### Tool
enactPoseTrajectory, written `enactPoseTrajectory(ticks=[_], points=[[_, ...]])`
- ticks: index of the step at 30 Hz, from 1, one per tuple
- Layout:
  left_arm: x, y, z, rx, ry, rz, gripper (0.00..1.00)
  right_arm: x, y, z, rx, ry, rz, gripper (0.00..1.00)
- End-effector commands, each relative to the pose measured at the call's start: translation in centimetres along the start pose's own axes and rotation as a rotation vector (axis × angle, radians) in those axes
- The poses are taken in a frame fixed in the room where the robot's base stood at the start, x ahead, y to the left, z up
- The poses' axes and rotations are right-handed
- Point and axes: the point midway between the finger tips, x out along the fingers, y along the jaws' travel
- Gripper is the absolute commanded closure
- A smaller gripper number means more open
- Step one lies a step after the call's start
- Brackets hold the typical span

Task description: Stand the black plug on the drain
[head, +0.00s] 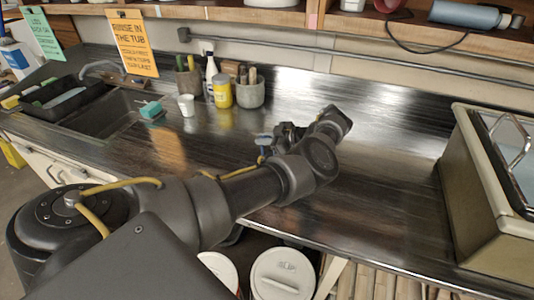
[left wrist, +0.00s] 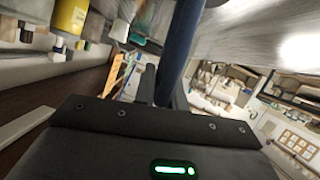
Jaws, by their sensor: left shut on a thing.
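My left arm reaches across the counter from the lower left. Its gripper (head: 270,141) is over the middle of the counter, small and partly hidden by the wrist. In the left wrist view the gripper (left wrist: 164,92) is shut on a long dark blue thing (left wrist: 179,48) that sticks out beyond the fingers. I cannot tell what it is; a bluish bit shows at the gripper in the head view. The dark sink (head: 112,116) is at the left, well apart from the gripper. I cannot make out its drain or the black plug. My right gripper is not in view.
A teal sponge (head: 151,109), white cup (head: 187,105), yellow jar (head: 222,91) and grey tool pot (head: 250,93) stand between sink and gripper. A black rack (head: 47,111) sits by the sink. A beige box (head: 478,190) stands at right. The counter's right middle is clear.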

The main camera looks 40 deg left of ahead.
Motion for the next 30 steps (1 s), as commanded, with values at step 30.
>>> enactPoseTrajectory(ticks=[30], points=[[-3.7,1.9,-9.0,-0.001,-0.002,0.000,1.00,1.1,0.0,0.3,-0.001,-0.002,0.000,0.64]])
